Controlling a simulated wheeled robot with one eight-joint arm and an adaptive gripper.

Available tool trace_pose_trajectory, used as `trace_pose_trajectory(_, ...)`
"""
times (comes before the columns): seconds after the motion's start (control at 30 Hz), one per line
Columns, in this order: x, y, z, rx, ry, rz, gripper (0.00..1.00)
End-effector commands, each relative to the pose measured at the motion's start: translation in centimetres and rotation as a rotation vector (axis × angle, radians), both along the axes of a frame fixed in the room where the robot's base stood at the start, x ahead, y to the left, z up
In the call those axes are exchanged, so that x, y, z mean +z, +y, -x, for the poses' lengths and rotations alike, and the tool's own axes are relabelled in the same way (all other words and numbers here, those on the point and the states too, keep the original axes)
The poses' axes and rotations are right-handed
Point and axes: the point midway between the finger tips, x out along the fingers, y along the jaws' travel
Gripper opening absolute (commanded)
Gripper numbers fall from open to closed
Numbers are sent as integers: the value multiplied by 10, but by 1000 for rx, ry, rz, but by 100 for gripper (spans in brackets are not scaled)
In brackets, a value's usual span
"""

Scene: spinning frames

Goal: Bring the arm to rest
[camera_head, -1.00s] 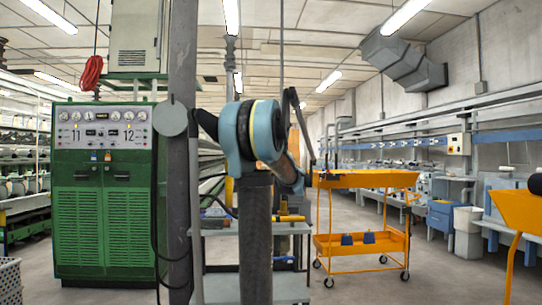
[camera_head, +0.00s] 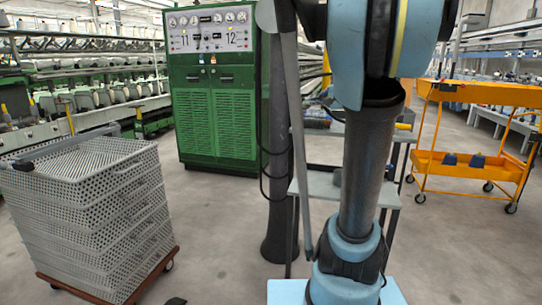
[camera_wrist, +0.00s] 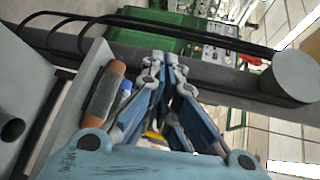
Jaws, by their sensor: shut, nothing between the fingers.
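My gripper (camera_wrist: 164,58) shows in the wrist view with its blue and grey fingers together and nothing between them. Its tips point at a dark post (camera_wrist: 120,55) that crosses the picture, very near them; I cannot tell whether they touch. In the head view my arm stands at the right of centre, with a thick blue joint at the top edge and a dark tube down to a light blue base. The gripper itself cannot be made out there.
A dark upright post (camera_head: 279,150) and a grey table (camera_head: 322,188) stand close behind my arm. A green cabinet (camera_head: 216,125) is behind. Stacked perforated crates (camera_head: 95,215) are at left, an orange trolley (camera_head: 470,165) at right. Open floor lies between crates and post.

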Motion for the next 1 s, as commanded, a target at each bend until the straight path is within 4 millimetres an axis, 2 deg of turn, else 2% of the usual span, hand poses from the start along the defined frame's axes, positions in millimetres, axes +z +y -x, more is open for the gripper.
trace_pose_trajectory(0.03,-21,16,19,44,22,72,0)
trace_pose_trajectory(0.2,-95,50,85,194,97,344,0)
trace_pose_trajectory(0.37,-167,59,152,340,170,607,0)
trace_pose_trajectory(0.5,-227,49,211,468,234,844,0)
trace_pose_trajectory(0.6,-264,32,248,553,278,1008,0)
trace_pose_trajectory(0.7,-292,12,279,623,318,1151,0)
trace_pose_trajectory(0.83,-315,-10,304,684,357,1286,0)
trace_pose_trajectory(1.0,-326,-24,316,714,381,1360,0)
